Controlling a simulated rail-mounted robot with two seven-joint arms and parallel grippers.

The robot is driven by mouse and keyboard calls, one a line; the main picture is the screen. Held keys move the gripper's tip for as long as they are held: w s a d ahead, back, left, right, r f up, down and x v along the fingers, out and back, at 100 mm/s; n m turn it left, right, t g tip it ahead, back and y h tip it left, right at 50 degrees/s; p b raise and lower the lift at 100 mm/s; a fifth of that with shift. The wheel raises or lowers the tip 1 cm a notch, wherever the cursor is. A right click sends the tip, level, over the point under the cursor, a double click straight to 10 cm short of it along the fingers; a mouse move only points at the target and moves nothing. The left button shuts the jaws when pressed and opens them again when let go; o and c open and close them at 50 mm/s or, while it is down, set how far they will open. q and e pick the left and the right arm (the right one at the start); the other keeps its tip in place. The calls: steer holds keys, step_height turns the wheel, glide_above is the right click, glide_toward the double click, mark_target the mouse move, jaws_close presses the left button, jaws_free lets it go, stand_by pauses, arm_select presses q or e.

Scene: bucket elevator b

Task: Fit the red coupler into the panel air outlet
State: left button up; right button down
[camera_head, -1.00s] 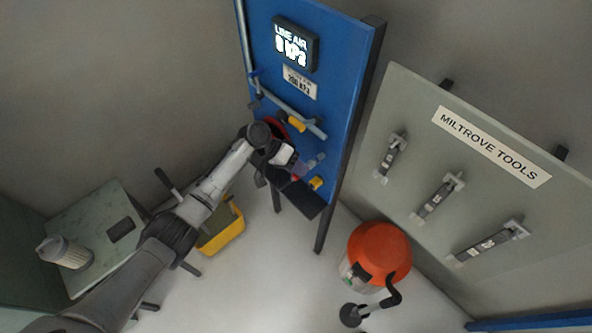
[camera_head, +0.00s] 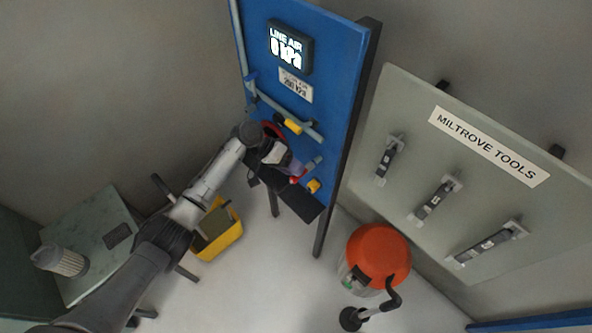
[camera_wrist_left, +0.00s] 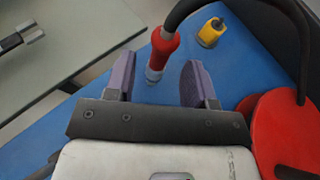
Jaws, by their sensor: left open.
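The red coupler (camera_wrist_left: 165,47) hangs on a black hose in the left wrist view, its silver tip pointing down the picture. It lies in the gap between the purple fingers of my left gripper (camera_wrist_left: 158,82), which is open and does not clasp it. In the head view the red coupler (camera_head: 298,178) shows small beside my left gripper (camera_head: 290,168), low on the blue panel (camera_head: 335,75). I cannot tell which fitting is the air outlet, nor whether the coupler's tip is seated in anything. My right gripper is not in view.
A yellow-capped fitting (camera_wrist_left: 211,32) sits close to the coupler. A red reel (camera_wrist_left: 285,130) stands at the right of the wrist view. A grey pipe with a yellow handle (camera_head: 292,126) crosses the panel. An orange vacuum (camera_head: 379,255) and a yellow bin (camera_head: 218,235) stand on the floor.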

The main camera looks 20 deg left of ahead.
arm_select(q)
steer(key=b+v, duration=0.1)
steer(key=v, duration=1.1)
